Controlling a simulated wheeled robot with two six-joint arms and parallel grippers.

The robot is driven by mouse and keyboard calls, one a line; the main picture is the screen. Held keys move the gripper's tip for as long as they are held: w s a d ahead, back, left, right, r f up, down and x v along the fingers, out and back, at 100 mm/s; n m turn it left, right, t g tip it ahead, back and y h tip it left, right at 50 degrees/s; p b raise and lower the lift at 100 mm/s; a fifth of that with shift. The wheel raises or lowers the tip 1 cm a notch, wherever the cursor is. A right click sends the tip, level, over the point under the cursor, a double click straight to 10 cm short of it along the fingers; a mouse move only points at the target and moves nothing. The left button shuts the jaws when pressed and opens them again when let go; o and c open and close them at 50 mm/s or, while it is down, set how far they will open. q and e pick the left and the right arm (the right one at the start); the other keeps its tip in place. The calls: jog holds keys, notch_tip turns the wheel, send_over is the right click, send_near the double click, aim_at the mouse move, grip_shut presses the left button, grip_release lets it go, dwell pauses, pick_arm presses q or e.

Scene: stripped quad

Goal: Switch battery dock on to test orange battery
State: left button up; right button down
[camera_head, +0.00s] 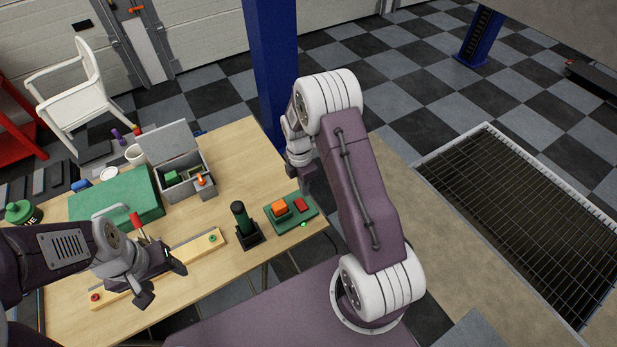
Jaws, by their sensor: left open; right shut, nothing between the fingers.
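The green battery dock (287,224) lies near the right end of the wooden table. The orange battery (279,208) sits on its left part, and a red switch (300,205) is to the right of it. A small light (303,225) at the dock's front edge glows green. My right gripper (307,188) is shut and empty, pointing down just behind and above the red switch. I cannot tell if it touches the switch. My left gripper (161,282) is open and empty over the front left of the table, above a wooden strip.
A black holder with a dark green cylinder (239,215) stands left of the dock. A wooden strip (205,244) with coloured buttons lies in front. Behind are a grey open box (187,186), a green case (115,204) and a white cup (135,154).

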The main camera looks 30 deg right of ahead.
jog(key=shift+r+b, duration=0.55)
jog(key=shift+r, duration=2.65)
pick_arm(q)
notch_tip(320, 180, down, 11)
jog(key=b, duration=0.9)
jog(key=shift+w+a+f, duration=0.15)
jog(key=shift+a, duration=0.3)
pick_arm(e)
jog(key=s+a+f+m+t, duration=0.1)
jog(key=s+a+f+m, duration=0.1)
jog(key=s+m, duration=0.5)
jog(key=s+a+f+m+t, duration=0.1)
jog(key=s+a+f+m, duration=0.2)
jog(key=s+m, duration=0.4)
jog(key=a+m, duration=0.1)
jog(key=m, duration=0.4)
jog(key=shift+f+t, duration=0.2)
jog(key=shift+t, duration=0.1)
